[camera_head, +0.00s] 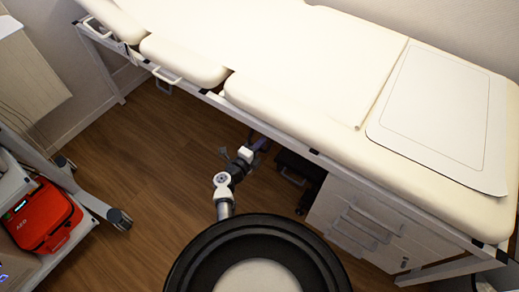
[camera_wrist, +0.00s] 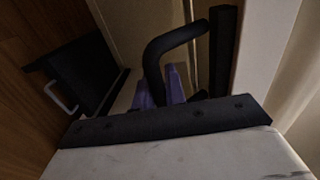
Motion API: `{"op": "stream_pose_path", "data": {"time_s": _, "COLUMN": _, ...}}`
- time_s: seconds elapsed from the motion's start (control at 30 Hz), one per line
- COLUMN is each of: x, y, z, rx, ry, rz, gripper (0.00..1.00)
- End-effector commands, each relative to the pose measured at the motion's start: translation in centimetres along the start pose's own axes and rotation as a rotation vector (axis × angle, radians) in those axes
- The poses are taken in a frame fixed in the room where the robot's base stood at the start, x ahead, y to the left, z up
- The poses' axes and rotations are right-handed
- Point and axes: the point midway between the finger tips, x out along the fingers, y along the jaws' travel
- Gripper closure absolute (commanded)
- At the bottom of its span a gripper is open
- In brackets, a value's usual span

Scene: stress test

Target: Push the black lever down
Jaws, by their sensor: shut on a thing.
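The black lever (camera_wrist: 172,41) is a bent bar in the wrist view. Its lower part runs down between the purple fingers of my gripper (camera_wrist: 162,87), and its upper part bends over to the right. My gripper is shut on the lever. In the head view my gripper (camera_head: 259,145) reaches to the near edge of the treatment bed (camera_head: 300,55), just under the frame. The lever cannot be made out clearly there.
A black step (camera_head: 297,166) with a light handle stands under the bed, left of a white drawer cabinet (camera_head: 365,222). A cart (camera_head: 84,197) with a red AED case (camera_head: 42,217) stands at the left. The wooden floor (camera_head: 160,150) between is clear.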

Motion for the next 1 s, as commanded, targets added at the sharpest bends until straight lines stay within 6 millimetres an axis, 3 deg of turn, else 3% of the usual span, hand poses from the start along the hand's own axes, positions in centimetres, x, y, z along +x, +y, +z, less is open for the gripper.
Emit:
{"op": "stream_pose_path", "data": {"time_s": 0.43, "x": 0.05, "y": -0.04, "z": 0.04, "rx": 0.0, "ry": -0.001, "rz": -0.024, "gripper": 1.0}}
{"op": "stream_pose_path", "data": {"time_s": 0.47, "x": 0.05, "y": -0.04, "z": 0.04, "rx": 0.0, "ry": -0.001, "rz": -0.024, "gripper": 0.86}}
{"op": "stream_pose_path", "data": {"time_s": 0.63, "x": 0.05, "y": -0.03, "z": 0.03, "rx": 0.0, "ry": -0.001, "rz": -0.024, "gripper": 0.66}}
{"op": "stream_pose_path", "data": {"time_s": 1.0, "x": 0.0, "y": -0.03, "z": 0.01, "rx": 0.0, "ry": -0.001, "rz": -0.023, "gripper": 0.66}}
